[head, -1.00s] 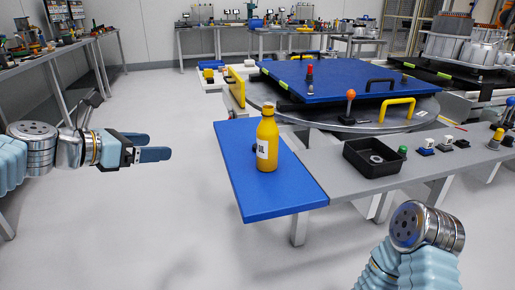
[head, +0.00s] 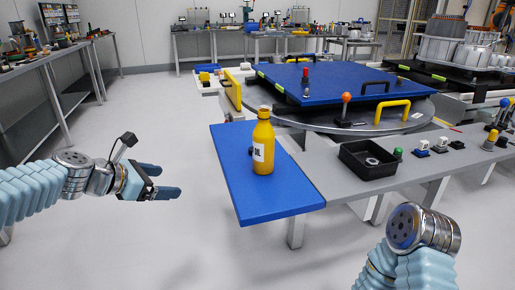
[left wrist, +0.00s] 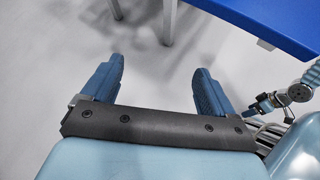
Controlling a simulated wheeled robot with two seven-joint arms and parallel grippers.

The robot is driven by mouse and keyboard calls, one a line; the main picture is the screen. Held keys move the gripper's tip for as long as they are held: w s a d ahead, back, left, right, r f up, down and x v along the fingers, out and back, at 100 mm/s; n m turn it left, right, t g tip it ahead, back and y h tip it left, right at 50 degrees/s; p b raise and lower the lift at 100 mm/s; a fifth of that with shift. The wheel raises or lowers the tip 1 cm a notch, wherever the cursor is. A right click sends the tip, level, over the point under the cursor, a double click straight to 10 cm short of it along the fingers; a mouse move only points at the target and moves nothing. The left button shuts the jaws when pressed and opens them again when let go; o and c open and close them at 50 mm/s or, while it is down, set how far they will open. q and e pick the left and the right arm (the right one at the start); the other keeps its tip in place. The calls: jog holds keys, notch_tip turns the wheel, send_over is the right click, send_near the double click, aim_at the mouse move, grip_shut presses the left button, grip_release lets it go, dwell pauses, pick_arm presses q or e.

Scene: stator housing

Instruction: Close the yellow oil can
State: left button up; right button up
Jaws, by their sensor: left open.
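The yellow oil can (head: 263,146) stands upright on the blue mat (head: 240,195) at the end of the grey bench. A white label with dark letters faces me. A small dark round thing (head: 250,151) shows at the can's left edge, partly hidden; I cannot tell what it is. My left gripper (head: 178,191) is open and empty, left of the mat and apart from it. The left wrist view shows its blue fingers (left wrist: 158,70) spread with only floor between them. My right arm is at the lower right in the head view; what seems its gripper (left wrist: 258,104) shows small in the left wrist view.
A black tray (head: 368,172) with a ring in it sits on the bench right of the can. Coloured knobs and buttons stand farther right. Behind is a round turntable with a blue plate (head: 330,82) and yellow handles. The floor left of the mat is clear.

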pick_arm(q)
jog(key=s+d+f+m+g+y, duration=0.25)
jog(key=f+m, duration=0.25)
jog(key=f, duration=1)
jog(key=s+d+f+m+g+y, duration=0.1)
jog(key=s+d+f+m+g, duration=0.3)
jog(key=f, duration=1.2)
jog(key=s+d+f+m+g, duration=0.1)
jog(key=s+d+f+m, duration=0.1)
jog(key=s+f+m, duration=0.5)
jog(key=s+d+f+m, duration=0.3)
jog(key=s+f+m, duration=0.5)
jog(key=s, duration=0.2)
jog(key=shift+s+d+f+g, duration=0.15)
jog(key=shift+s+f+g, duration=0.1)
jog(key=shift+g, duration=0.1)
